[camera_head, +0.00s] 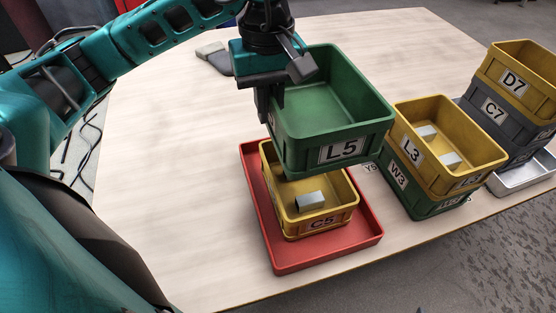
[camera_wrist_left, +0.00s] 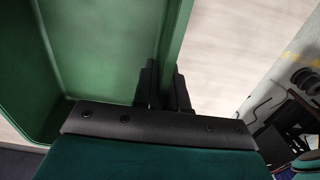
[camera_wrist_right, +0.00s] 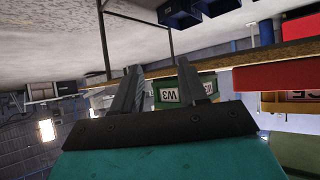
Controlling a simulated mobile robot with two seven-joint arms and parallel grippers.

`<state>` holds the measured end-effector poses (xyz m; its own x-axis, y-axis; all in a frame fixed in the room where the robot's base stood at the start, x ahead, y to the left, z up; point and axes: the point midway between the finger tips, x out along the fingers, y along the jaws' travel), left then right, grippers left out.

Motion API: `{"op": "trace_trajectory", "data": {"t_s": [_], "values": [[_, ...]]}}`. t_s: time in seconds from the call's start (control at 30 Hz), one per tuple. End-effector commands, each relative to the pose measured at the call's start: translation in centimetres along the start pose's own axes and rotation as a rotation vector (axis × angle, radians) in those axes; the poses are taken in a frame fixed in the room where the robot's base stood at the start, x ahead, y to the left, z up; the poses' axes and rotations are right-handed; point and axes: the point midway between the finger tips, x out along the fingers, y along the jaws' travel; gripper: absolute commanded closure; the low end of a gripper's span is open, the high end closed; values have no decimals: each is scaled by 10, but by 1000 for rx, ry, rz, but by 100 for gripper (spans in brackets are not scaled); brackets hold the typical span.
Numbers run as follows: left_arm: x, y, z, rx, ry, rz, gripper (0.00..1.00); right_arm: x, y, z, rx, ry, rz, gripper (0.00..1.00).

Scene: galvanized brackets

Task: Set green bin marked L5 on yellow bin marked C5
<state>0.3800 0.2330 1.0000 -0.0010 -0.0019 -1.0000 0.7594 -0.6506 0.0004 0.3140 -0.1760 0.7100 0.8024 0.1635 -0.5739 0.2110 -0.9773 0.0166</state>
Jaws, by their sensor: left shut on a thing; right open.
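The green bin marked L5 (camera_head: 343,152) is held in the air above the yellow bin marked C5 (camera_head: 321,224) in the head view. My left gripper (camera_head: 272,100) is shut on its left wall; the gripped wall also shows in the left wrist view (camera_wrist_left: 172,45). L5 looks empty and hides the back part of C5. The two bins look apart, with L5 a little to the right and back. C5 sits in a red tray (camera_head: 325,255) with a grey block (camera_head: 310,202) inside it. My right gripper (camera_wrist_right: 168,90) is open and empty in the right wrist view.
Right of the tray, a yellow bin marked L3 (camera_head: 446,137) with grey blocks sits on a green bin marked W3 (camera_head: 400,180). Farther right, a yellow bin marked D7 (camera_head: 515,80) tops grey bins on a metal tray (camera_head: 525,175). The table's left side is clear.

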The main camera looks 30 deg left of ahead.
Motion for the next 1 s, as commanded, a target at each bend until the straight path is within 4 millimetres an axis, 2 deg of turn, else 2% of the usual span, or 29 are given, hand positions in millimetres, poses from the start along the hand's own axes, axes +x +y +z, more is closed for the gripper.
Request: {"op": "trace_trajectory", "data": {"t_s": [0.03,0.1,0.3,0.53,0.8,1.0], "values": [[16,-1,0,-1,-2,-3,100,2,-2,3,2,-4,-3,57],[33,-1,0,-2,-2,-3,100,2,-3,3,3,-7,-6,57],[72,-1,0,-1,1,0,100,2,-6,0,5,0,-13,57],[88,0,-1,-1,2,2,100,3,-6,-6,3,14,-14,57],[124,0,0,-1,1,2,100,5,-4,-4,-1,12,-14,57],[124,0,-1,0,3,4,100,5,-4,-4,-1,11,-14,57]]}}
